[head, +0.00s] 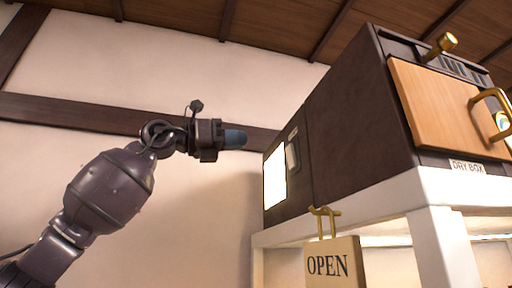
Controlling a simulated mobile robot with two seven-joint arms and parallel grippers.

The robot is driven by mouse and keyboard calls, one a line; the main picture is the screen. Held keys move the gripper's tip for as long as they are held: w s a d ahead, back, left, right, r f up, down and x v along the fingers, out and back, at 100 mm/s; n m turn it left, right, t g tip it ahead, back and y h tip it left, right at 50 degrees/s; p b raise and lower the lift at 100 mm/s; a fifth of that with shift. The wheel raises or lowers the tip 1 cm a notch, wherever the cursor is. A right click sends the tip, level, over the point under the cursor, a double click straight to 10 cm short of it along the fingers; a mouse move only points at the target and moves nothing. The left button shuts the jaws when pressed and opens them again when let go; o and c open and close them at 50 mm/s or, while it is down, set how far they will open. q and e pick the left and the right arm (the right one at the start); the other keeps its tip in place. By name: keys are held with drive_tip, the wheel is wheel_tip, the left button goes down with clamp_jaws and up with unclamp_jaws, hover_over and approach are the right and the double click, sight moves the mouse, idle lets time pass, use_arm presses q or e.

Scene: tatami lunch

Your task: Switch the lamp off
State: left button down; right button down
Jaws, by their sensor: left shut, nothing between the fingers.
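My left gripper (236,139) is in the upper middle of the head view, its blue fingertips together and empty. It points right, toward the side of a dark box, with a visible gap in the picture between them. A bright white glowing panel (275,180) is on the left end of that box, lit; I cannot tell for sure that it is the lamp. A small pale plate (292,154), perhaps a switch, sits on the box's side just right of the glow. Its details are too small to read. My right gripper is not in view.
The dark box (350,125) has a wooden door (440,105) with brass handles and a "DRY BOX" label (467,167). It stands on a white shelf (375,205). An "OPEN" sign (333,265) hangs below from a brass hook (323,217). Open space lies before the wall.

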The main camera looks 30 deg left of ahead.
use_arm(q)
drive_tip(key=s+a, duration=0.2)
drive_tip(key=s, duration=0.1)
drive_tip(key=shift+a+r, duration=0.35)
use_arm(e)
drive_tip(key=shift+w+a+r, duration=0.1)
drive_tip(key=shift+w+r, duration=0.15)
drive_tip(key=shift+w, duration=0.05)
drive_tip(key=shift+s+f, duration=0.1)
